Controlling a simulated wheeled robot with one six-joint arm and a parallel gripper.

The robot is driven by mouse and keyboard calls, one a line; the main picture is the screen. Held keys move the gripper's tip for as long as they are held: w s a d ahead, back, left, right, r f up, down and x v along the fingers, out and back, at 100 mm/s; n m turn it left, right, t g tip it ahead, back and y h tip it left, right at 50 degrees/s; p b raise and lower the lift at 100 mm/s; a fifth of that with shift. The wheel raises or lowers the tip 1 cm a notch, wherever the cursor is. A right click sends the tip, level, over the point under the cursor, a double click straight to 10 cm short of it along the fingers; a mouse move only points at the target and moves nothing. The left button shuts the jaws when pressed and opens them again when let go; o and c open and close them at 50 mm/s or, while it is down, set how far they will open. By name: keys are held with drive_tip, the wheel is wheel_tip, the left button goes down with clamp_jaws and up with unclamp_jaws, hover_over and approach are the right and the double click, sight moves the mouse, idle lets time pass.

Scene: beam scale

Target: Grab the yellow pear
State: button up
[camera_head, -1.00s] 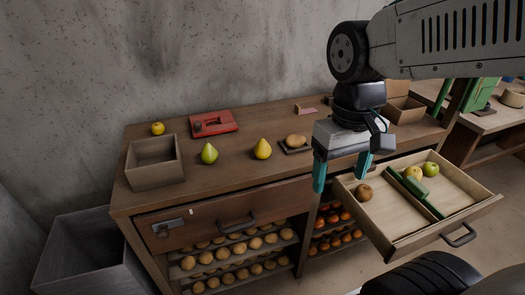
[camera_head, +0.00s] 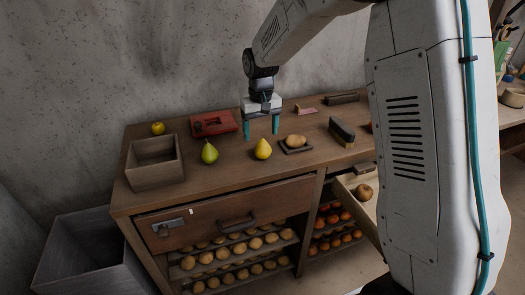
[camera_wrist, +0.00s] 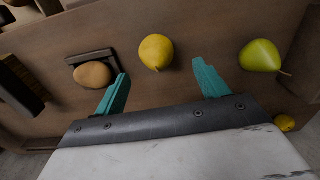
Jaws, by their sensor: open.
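The yellow pear (camera_head: 263,149) stands upright on the wooden tabletop, between a green pear (camera_head: 209,153) and a potato on a dark tray. My gripper (camera_head: 261,129) is open and empty, pointing down above and near the yellow pear in the head view. In the wrist view, the yellow pear (camera_wrist: 156,52) shows beyond the gap between my teal fingertips (camera_wrist: 160,75), apart from both. The green pear (camera_wrist: 261,56) is to the right of it there. Nothing hides the yellow pear.
The potato (camera_head: 296,140) on its tray is close at the pear's right. A red case (camera_head: 214,124) lies behind, and an empty wooden box (camera_head: 176,171) and a yellow apple (camera_head: 158,128) are at left. A dark brush-like block (camera_head: 342,132) is at right. An open drawer (camera_head: 349,200) is partly hidden by my arm.

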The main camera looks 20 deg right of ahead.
sight(263, 150)
drive_tip(key=f, duration=0.7)
drive_tip(key=shift+s+d+f, duration=0.2)
drive_tip(key=shift+d+f, duration=0.05)
drive_tip(key=shift+f, duration=0.15)
drive_tip(key=c, duration=1.1)
